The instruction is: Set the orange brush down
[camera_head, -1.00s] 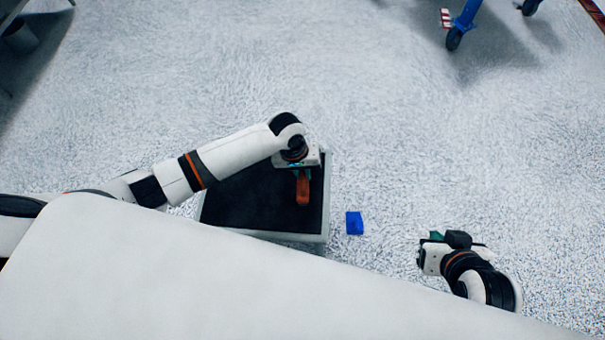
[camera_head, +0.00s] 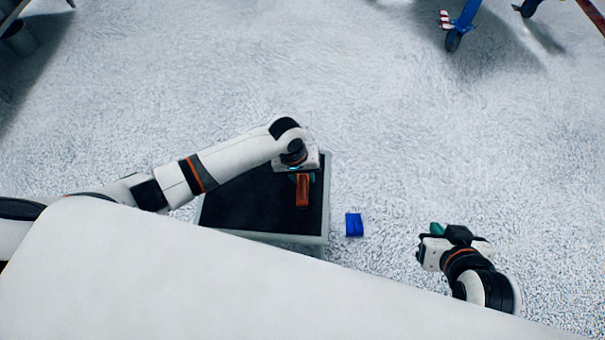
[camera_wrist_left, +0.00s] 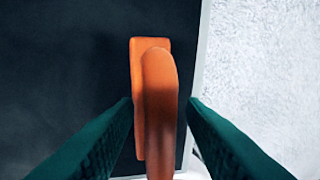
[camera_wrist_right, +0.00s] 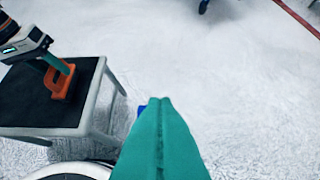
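The orange brush (camera_head: 303,192) rests on the black top of a small grey-framed table (camera_head: 235,205), near its right edge. My left gripper (camera_head: 297,171) is right above it. In the left wrist view the brush (camera_wrist_left: 158,75) shows between two green fingers, with narrow gaps on both sides, so the gripper looks open around its handle. In the right wrist view the brush (camera_wrist_right: 60,80) is a looped orange shape on the table top, with the left fingers at its upper part. My right gripper (camera_head: 435,230) is off to the right; its green fingers (camera_wrist_right: 158,110) are pressed together, empty.
A small blue object (camera_head: 354,224) shows just right of the table. A large white surface (camera_head: 200,280) fills the lower foreground. Blue-framed equipment on wheels (camera_head: 458,30) stands far off at the upper right. The pale floor between is clear.

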